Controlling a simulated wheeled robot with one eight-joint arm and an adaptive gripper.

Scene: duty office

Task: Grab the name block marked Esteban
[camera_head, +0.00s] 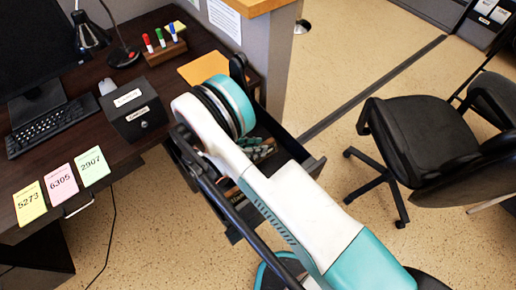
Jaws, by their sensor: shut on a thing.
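An open dark drawer (290,146) stands out below the right end of the desk, largely covered by my arm. Several small blocks (263,150) lie inside it, some grey-green, too small to read. No block marked Esteban can be made out. My white and teal arm reaches over the drawer, and my gripper is hidden behind it, so its hold cannot be seen.
The dark desk (60,170) carries a black box (134,110), keyboard (48,126), marker stand (165,52), orange envelope (203,68) and notes marked 5273, 6305 and 2907. A black office chair (425,135) stands right. Open floor lies between chair and drawer.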

